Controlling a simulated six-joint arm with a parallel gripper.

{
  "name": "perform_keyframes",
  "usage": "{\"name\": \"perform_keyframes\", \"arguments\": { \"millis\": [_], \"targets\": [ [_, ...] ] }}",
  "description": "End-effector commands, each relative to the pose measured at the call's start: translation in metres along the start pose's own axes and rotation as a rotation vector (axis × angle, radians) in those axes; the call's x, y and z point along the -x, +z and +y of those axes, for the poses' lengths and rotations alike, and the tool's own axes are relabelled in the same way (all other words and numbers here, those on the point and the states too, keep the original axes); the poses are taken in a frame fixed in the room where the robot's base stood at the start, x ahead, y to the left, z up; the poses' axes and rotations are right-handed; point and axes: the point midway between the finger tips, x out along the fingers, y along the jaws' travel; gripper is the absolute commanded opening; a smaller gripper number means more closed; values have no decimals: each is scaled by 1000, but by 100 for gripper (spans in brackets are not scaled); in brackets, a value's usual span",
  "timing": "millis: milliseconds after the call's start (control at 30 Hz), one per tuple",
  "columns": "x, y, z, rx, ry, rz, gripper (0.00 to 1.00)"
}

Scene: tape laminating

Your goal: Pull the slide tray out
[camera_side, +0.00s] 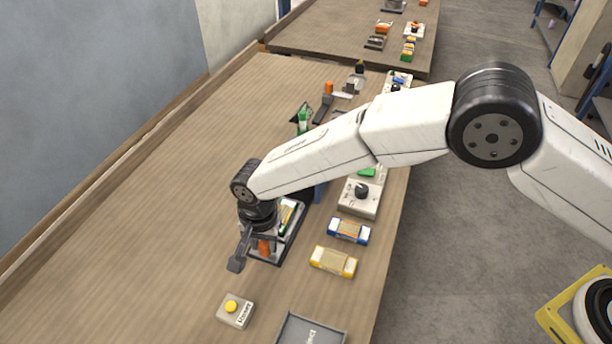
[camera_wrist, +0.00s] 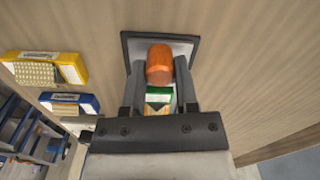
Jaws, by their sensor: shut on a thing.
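The slide tray (camera_side: 286,246) is a dark plate below my wrist in the side view, partly hidden by my arm. An orange handle (camera_side: 264,246) stands at its near end, and a green-edged piece lies behind it. My gripper (camera_side: 254,245) points down at this handle. In the wrist view the orange handle (camera_wrist: 159,66) sits between the two dark fingers of my gripper (camera_wrist: 158,84), which are shut on it. The dark plate (camera_wrist: 188,46) shows around the handle, and the green and white piece (camera_wrist: 158,96) shows between the fingers.
A blue pack (camera_side: 349,231) and a yellow pack (camera_side: 333,262) lie right of the tray. A box with a yellow button (camera_side: 235,310) and a grey reject bin (camera_side: 288,334) stand nearer. A box with a black knob (camera_side: 360,197) stands behind. The table's left side is clear.

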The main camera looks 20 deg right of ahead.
Motion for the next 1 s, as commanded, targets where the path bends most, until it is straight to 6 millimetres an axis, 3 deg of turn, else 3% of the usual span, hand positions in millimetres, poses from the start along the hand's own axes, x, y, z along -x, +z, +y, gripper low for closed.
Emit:
{"name": "perform_keyframes", "arguments": {
  "millis": [300,333,400,433,767,1000],
  "targets": [
    [1,7,-2,2,-3,-4,0],
    [1,7,-2,2,-3,-4,47],
    [1,6,-2,2,-3,-4,69],
    [1,6,-2,1,-3,-3,73],
    [1,4,-1,0,-1,-2,73],
    [15,4,-1,0,-2,-1,73]
  ]
}}
